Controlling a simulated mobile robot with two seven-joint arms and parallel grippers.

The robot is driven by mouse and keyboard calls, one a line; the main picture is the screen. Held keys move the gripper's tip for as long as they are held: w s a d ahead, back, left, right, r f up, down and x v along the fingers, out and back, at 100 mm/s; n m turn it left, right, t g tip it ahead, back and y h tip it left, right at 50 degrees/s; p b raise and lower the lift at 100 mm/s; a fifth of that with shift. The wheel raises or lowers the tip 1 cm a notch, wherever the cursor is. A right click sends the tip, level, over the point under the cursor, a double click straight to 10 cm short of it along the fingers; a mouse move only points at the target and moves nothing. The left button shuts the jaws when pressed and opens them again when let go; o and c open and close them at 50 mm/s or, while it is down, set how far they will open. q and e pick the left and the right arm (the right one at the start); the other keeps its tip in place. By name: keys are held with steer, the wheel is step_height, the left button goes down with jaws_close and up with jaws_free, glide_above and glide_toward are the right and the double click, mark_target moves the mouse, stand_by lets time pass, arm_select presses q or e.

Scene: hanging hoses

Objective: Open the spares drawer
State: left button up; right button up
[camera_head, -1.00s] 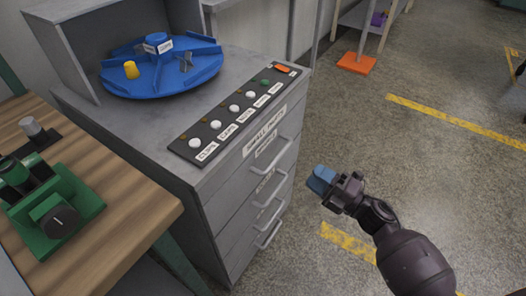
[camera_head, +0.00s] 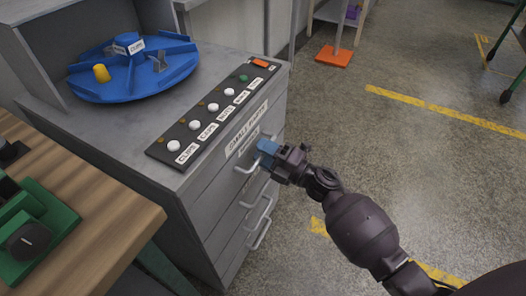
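The grey drawer cabinet (camera_head: 205,207) stands left of centre with several drawers, all shut, each with a pale bar handle. The top drawer's handle (camera_head: 246,168) is partly hidden by my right gripper (camera_head: 266,148). Small white labels sit on the drawer fronts; I cannot read which one marks the spares drawer. My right gripper, with blue fingertips, is at the right end of the top handle. I cannot tell whether it touches the handle or how far its fingers are apart. My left gripper is not in view.
On the cabinet top are a blue divided turntable (camera_head: 133,70) holding a yellow part, and a black button panel (camera_head: 215,112). A wooden bench (camera_head: 110,205) with a green device stands at left. The floor right of the cabinet is open.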

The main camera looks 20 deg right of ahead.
jaws_close()
stand_by(0.3)
arm_select(q)
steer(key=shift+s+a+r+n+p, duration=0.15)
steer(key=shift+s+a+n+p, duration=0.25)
steer(key=shift+p, duration=1)
arm_select(e)
steer(key=r+v, duration=0.3)
steer(key=v, duration=1.2)
steer(key=s+r+v, duration=0.1)
steer(key=r+v, duration=0.2)
steer(key=v, duration=1.3)
steer(key=shift+d, duration=0.4)
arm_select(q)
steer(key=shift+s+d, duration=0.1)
arm_select(e)
steer(key=shift+w, duration=0.1)
jaws_free()
